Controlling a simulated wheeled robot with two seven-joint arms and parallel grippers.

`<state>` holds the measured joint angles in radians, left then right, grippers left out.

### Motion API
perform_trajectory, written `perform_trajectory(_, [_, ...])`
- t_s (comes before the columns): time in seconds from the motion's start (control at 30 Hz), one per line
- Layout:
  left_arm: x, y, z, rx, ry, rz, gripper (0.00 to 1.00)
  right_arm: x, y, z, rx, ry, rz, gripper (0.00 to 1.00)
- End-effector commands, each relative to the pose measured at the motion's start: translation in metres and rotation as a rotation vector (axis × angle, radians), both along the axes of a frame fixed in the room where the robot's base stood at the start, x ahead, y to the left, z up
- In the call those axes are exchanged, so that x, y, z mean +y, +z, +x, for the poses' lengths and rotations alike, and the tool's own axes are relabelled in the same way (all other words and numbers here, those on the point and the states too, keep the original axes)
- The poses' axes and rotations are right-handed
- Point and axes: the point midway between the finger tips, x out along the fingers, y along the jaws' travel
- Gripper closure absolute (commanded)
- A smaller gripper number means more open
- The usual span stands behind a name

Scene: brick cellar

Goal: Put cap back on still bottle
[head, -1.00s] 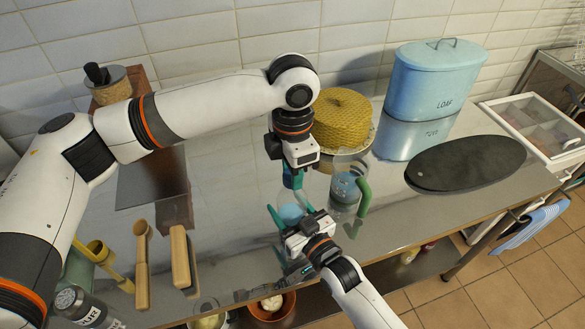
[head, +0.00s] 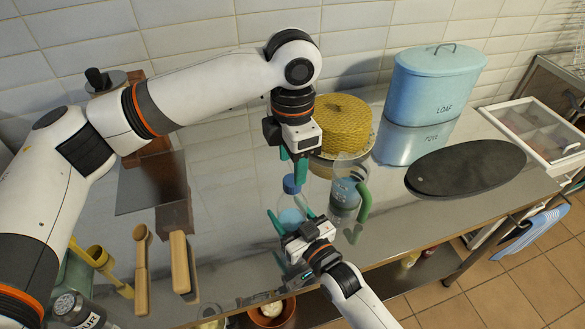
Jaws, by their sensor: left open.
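The still bottle (head: 291,216) is clear with blue in its lower part and stands upright on the steel counter. The blue cap (head: 292,185) sits at the top of its neck; whether it is fully seated is too small to tell. My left gripper (head: 299,170) points down, open and empty, just above and slightly right of the cap. My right gripper (head: 291,215) comes from the front with its teal fingers on either side of the bottle's body, shut on it. The exact contact is partly hidden by the gripper's own body.
A clear jug (head: 345,195) with a green handle stands close to the right of the bottle. Behind are a yellow woven dome (head: 345,125) and a blue loaf bin (head: 437,85). A dark oval board (head: 466,167) lies right. Wooden tools (head: 180,262) lie front left.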

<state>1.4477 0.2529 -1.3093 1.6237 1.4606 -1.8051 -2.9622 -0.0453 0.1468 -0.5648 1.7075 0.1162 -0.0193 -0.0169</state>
Motion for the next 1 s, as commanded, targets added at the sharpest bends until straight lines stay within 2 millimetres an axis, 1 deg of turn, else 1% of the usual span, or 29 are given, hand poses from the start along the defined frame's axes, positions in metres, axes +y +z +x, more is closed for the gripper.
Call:
perform_trajectory(0.2, [0.0,0.001,0.0,0.001,0.0,0.001,0.48,0.0,-0.001,0.0,0.001,0.0,-0.001,1.0])
perform_trajectory(0.23, [0.0,0.001,0.0,0.001,0.0,0.001,0.51,0.0,-0.001,0.0,0.001,0.0,-0.001,1.0])
perform_trajectory(0.3, [0.0,0.001,0.0,0.0,0.008,0.001,0.51,0.0,-0.001,0.0,0.001,0.0,-0.001,1.0])
perform_trajectory(0.37, [0.0,0.001,0.0,0.0,0.034,0.001,0.51,0.0,-0.001,0.0,0.001,0.0,-0.001,1.0])
perform_trajectory(0.47, [0.0,0.002,0.0,0.0,0.136,0.001,0.51,0.0,-0.001,0.0,0.001,0.0,-0.001,1.0])
perform_trajectory(0.57, [0.0,0.004,0.0,0.001,0.315,0.001,0.51,0.0,-0.001,0.0,0.001,0.0,-0.001,1.0])
perform_trajectory(0.67, [0.0,0.005,0.0,-0.001,0.548,0.0,0.51,0.0,-0.001,0.0,0.001,0.0,-0.001,1.0])
perform_trajectory(1.0, [0.0,0.012,0.0,0.0,1.38,0.0,0.51,0.0,-0.001,0.0,0.001,0.0,-0.001,1.0])
